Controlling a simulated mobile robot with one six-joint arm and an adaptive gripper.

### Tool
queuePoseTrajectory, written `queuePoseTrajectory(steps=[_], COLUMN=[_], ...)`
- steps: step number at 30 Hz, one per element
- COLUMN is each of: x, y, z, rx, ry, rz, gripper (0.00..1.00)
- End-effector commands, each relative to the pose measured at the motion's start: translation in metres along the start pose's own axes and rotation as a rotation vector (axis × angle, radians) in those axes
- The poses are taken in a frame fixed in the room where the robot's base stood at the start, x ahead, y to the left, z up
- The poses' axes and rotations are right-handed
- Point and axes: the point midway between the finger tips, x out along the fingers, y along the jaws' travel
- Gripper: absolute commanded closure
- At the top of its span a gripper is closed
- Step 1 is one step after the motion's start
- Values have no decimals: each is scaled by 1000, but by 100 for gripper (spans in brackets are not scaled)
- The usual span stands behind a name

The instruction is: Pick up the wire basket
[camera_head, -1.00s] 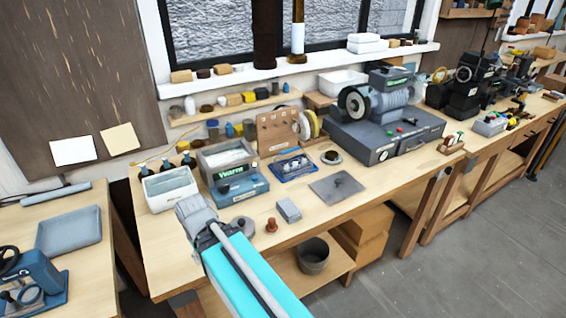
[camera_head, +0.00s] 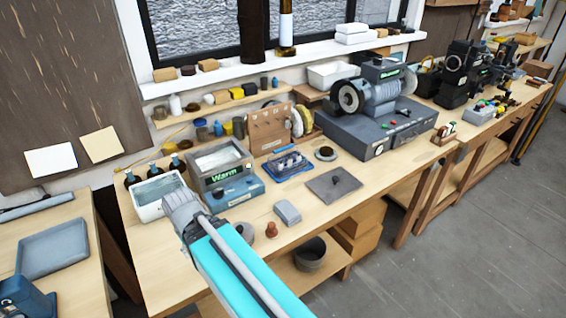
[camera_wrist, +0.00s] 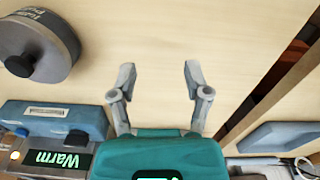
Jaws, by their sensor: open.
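A small blue rack or basket with a raised blue handle (camera_head: 288,166) stands on the bench, right of the Warm unit, with small things in it. It looks like the wire basket, but it is too small to be sure. My gripper (camera_head: 178,204) is over the front left of the bench, left of the basket and apart from it. In the wrist view my gripper (camera_wrist: 157,74) has its two fingers spread, with only bare wood between them. The basket does not show in the wrist view.
The blue Warm unit (camera_head: 228,182) stands between my gripper and the basket. A white basin (camera_head: 160,205) is by my gripper. A grey plate (camera_head: 333,184) and a grey block (camera_head: 287,212) lie nearer the front. A round grey tin (camera_wrist: 37,45) shows in the wrist view.

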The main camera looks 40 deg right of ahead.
Motion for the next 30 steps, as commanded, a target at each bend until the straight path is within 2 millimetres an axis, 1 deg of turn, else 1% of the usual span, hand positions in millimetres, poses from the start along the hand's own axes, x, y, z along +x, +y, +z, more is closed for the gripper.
queuePoseTrajectory(steps=[11, 14, 17, 20, 23, 26, 29, 30], x=[0, -2, -5, -10, -16, -24, -33, -36], y=[1, 4, 13, 28, 48, 74, 105, 118], z=[0, -3, -10, -19, -32, -47, -61, -66], rx=[-2, -14, -40, -90, -168, -265, -374, -419], ry=[0, 0, 0, -3, -8, -19, -38, -47], rz=[1, 4, 13, 30, 51, 78, 107, 119], gripper=[38, 38, 38, 38, 38, 38, 38, 38])
